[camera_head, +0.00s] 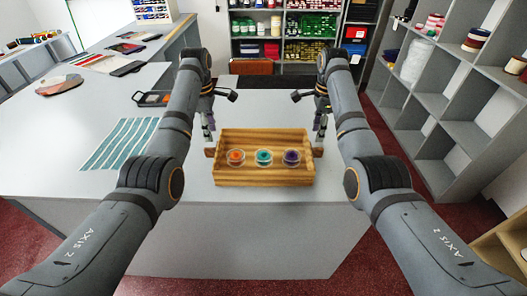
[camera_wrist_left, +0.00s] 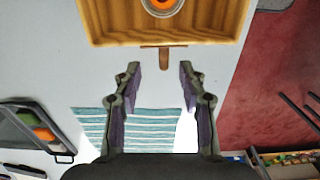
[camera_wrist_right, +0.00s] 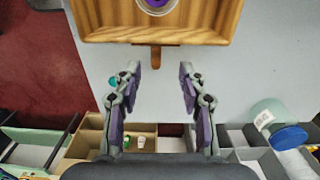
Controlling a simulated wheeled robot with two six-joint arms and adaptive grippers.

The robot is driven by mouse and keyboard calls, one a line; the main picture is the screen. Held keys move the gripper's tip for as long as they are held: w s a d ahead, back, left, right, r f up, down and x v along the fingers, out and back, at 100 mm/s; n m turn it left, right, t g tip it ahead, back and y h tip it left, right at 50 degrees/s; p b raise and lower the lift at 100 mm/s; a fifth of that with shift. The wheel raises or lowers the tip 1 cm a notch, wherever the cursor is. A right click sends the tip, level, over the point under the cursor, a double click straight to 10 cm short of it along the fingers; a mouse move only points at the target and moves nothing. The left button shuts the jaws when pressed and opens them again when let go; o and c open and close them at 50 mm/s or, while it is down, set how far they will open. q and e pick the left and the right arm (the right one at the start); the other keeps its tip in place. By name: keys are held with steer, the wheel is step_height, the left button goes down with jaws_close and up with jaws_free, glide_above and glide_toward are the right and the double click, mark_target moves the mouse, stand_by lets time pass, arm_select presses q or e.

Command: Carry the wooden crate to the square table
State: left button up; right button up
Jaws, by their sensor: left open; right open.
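The wooden crate (camera_head: 262,178) sits on the grey counter near its front edge. It holds three small round dishes, with orange (camera_head: 235,156), teal (camera_head: 264,156) and purple (camera_head: 291,156) contents. My left gripper (camera_wrist_left: 160,70) is open at the crate's left end. The crate's left handle (camera_wrist_left: 165,58) sticks out just beyond and between its fingertips. My right gripper (camera_wrist_right: 160,70) is open at the right end, with the right handle (camera_wrist_right: 155,57) likewise just beyond its fingertips. Neither gripper is closed on a handle. I cannot identify a square table in these views.
The counter (camera_head: 250,225) also bears a striped teal cloth (camera_head: 120,143) and a black tray (camera_head: 153,98) at left. Grey cubby shelves (camera_head: 440,140) stand at right, and a stocked shelf (camera_head: 290,45) at the back. Red floor (camera_head: 385,235) shows between counter and right shelves.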

mark_target(212, 148)
arm_select(q)
steer(key=shift+s+a+r, duration=0.2)
steer(key=shift+s, duration=0.25)
arm_select(e)
steer(key=shift+s+a+r, duration=0.1)
steer(key=shift+s+r, duration=0.2)
steer(key=shift+s, duration=0.15)
arm_select(q)
steer(key=shift+f, duration=0.15)
arm_select(e)
steer(key=shift+s+f, duration=0.1)
steer(key=shift+f, duration=0.05)
arm_select(q)
steer(key=f, duration=1)
steer(key=shift+w+f, duration=0.2)
arm_select(e)
steer(key=f, duration=1)
steer(key=shift+w+f, duration=0.25)
steer(key=shift+w, duration=0.05)
arm_select(q)
jaws_close()
arm_select(e)
jaws_close()
arm_select(q)
steer(key=shift+r, duration=0.1)
arm_select(e)
steer(key=shift+r, duration=0.1)
